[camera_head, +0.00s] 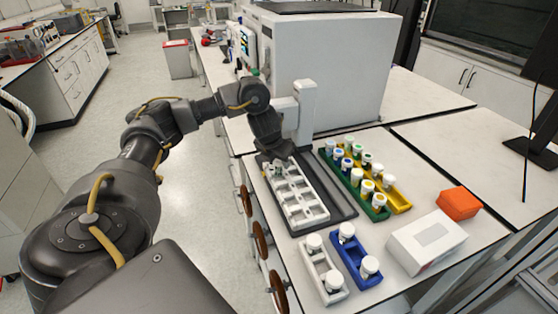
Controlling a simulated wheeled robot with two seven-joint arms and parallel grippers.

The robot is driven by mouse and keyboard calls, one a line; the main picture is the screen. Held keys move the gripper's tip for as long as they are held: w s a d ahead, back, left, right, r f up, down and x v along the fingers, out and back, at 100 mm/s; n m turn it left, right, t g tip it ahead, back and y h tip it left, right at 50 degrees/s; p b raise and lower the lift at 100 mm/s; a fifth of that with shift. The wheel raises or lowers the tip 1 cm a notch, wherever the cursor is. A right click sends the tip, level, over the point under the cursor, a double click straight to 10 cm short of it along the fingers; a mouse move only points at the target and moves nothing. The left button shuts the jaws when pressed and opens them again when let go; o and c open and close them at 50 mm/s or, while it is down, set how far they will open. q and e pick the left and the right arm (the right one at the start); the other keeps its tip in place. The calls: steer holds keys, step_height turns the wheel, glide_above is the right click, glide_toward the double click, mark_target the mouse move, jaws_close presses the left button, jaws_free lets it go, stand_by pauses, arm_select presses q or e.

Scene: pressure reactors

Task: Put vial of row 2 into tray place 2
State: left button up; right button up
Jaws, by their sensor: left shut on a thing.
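A white tray (308,213) with two rows of places lies on a dark grey base tray (341,208) on the bench. My left gripper (277,166) is over the far end of the white tray, pointing down. It is shut on a small vial, which is mostly hidden by the fingers and very small here; I cannot tell whether it touches the tray. Several capped vials stand in a green rack (380,215) and a yellow rack (402,207) to the right of the tray. My right gripper is not in view.
A white rack (318,268) and a blue rack (353,262) with white-capped vials stand at the near edge. A white box (427,243) and an orange box (459,203) are to their right. A large white machine (330,65) stands behind the trays. The bench at right is mostly clear.

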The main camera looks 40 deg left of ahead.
arm_select(q)
steer(key=shift+f+b, duration=0.85)
steer(key=shift+f, duration=0.55)
steer(key=o, duration=1)
steer(key=shift+o, duration=0.2)
steer(key=shift+s, duration=0.1)
steer(key=p+v, duration=0.4)
steer(key=v, duration=0.6)
steer(key=shift+r, duration=0.45)
steer(key=shift+s+d, duration=0.1)
steer(key=shift+s, duration=0.05)
